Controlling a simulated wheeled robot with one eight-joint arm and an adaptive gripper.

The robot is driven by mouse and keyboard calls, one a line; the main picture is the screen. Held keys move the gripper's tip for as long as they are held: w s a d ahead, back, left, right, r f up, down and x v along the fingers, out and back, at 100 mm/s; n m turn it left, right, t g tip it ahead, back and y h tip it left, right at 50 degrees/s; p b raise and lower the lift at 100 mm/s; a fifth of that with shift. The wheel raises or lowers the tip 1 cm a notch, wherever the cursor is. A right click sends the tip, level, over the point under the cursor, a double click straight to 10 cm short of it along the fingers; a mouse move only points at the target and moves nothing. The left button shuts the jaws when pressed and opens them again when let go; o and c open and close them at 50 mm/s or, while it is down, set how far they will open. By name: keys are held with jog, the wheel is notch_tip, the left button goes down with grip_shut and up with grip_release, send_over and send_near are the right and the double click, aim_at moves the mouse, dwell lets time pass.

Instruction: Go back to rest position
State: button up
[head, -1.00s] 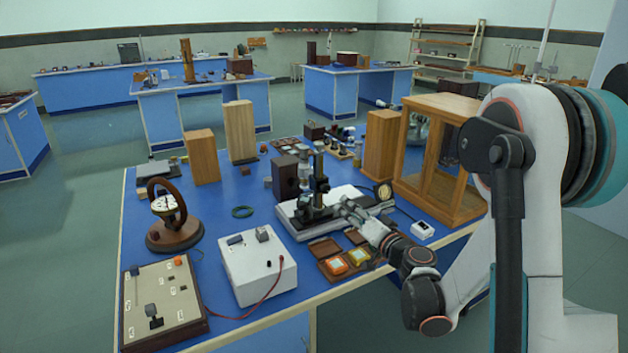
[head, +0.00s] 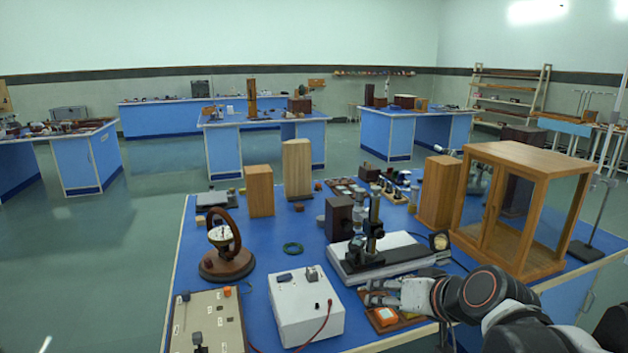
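My gripper (head: 372,292) is in the head view at the front right of the near blue bench (head: 262,225). It points left, just in front of the white base of the spectrometer-like instrument (head: 372,240). Its two fingers look spread, with nothing seen between them. It overlaps the brown tray with an orange item (head: 386,316) in the picture, and I cannot tell its height above it. My arm reaches in from the lower right corner.
A white power box (head: 300,305) with a red lead and a switch board (head: 207,322) stand left of my gripper. A glazed wooden cabinet (head: 520,155) stands behind my arm at right. Open floor (head: 90,260) lies left of the bench.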

jog(key=s+d+f+g+h, duration=0.1)
jog(key=s+d+h, duration=0.1)
jog(key=s, duration=0.5)
jog(key=s+d+f+g+h, duration=0.1)
jog(key=s+d+h, duration=0.1)
jog(key=s, duration=0.6)
jog(key=shift+s+d+f+g, duration=0.15)
jog(key=shift+s+d+g, duration=0.15)
jog(key=shift+d, duration=0.3)
dwell(1.1)
